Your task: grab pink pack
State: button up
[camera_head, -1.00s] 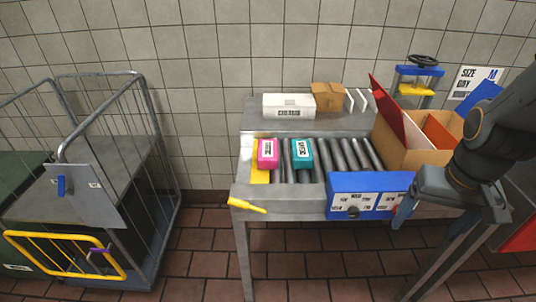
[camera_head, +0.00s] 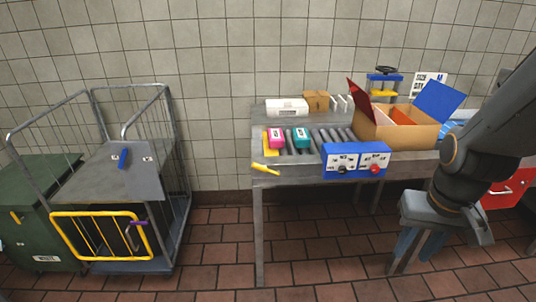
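The pink pack (camera_head: 276,138) lies on the left end of the roller table (camera_head: 300,174), with a dark-on-white label on top. A teal pack (camera_head: 301,137) lies just to its right, with a small gap. My gripper (camera_head: 412,250) hangs low at the right, in front of the table and well away from the pink pack. Its fingers point down, and I cannot tell whether they are apart. Nothing is visibly held in it.
A blue control box (camera_head: 357,160) with a red button is on the table's front edge. An open cardboard box (camera_head: 410,134) stands right of the rollers. A yellow lever (camera_head: 265,169) sticks out at the front left. A wire cage cart (camera_head: 160,190) stands left. Floor between is clear.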

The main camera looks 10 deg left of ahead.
aim_at(276, 137)
jog(key=z, duration=0.4)
jog(key=i, duration=1.3)
jog(key=u, duration=1.05)
jog(key=i, duration=0.85)
jog(key=u, duration=0.7)
